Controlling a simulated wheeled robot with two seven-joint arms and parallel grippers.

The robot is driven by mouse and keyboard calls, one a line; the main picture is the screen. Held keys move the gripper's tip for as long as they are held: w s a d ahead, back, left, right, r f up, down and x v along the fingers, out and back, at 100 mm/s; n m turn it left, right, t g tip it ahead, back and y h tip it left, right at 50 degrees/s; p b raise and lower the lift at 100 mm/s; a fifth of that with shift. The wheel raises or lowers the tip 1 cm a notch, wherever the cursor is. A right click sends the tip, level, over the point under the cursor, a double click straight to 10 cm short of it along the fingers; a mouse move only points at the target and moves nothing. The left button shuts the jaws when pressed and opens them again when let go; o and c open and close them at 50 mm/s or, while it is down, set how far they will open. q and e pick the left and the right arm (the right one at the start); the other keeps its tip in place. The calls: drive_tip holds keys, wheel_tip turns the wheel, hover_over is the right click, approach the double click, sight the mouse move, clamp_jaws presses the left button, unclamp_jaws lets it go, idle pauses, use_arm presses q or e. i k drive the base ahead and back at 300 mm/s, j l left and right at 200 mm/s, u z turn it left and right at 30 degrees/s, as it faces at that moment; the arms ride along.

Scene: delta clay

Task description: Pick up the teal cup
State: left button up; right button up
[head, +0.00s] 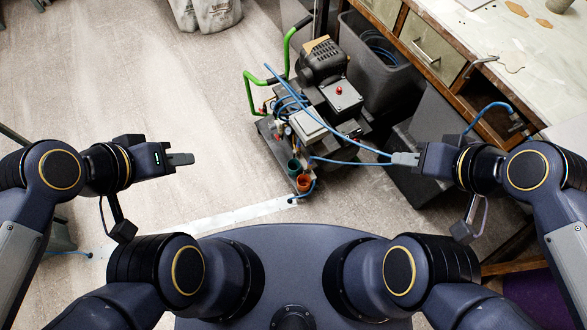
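A small teal cup-like thing (294,166) shows at the lower front of the wheeled machine, just behind an orange one (304,184). I cannot tell whether it stands loose or belongs to the machine. My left gripper (184,159) is to its left, well apart from it. My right gripper (402,159) is to its right, also apart. Each gripper shows as one narrow block from above, so its opening is hidden. I see nothing held in either.
The machine (340,95) has a green handle (266,80) and loose blue hoses, one reaching my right gripper in the picture. A dark bin (395,80) and a workbench (470,35) stand at the right. A greyish cup (558,5) is on the bench.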

sight(294, 166)
drive_tip(key=z, duration=0.45)
drive_tip(key=j+z, duration=0.15)
drive_tip(key=z, duration=0.3)
drive_tip(key=i+j+z, duration=0.1)
drive_tip(key=z, duration=0.4)
drive_tip(key=j+z, duration=0.25)
drive_tip(key=j, duration=0.2)
drive_tip(key=j+z, duration=0.25)
drive_tip(key=j, duration=0.2)
drive_tip(key=k+j+z, duration=0.1)
drive_tip(key=j+z, duration=0.15)
drive_tip(key=j, duration=0.2)
drive_tip(key=k+j+z, duration=0.1)
drive_tip(key=j+z, duration=0.15)
drive_tip(key=j, duration=0.2)
drive_tip(key=k+j+z, duration=0.15)
drive_tip(key=j+z, duration=0.15)
drive_tip(key=k+j, duration=0.15)
drive_tip(key=j, duration=0.25)
drive_tip(key=k+j, duration=0.15)
drive_tip(key=j, duration=0.2)
drive_tip(key=k+j, duration=0.15)
drive_tip(key=j, duration=0.25)
drive_tip(key=k+j, duration=0.15)
drive_tip(key=j, duration=0.25)
drive_tip(key=k+j, duration=0.15)
drive_tip(key=j, duration=0.2)
drive_tip(key=z, duration=0.05)
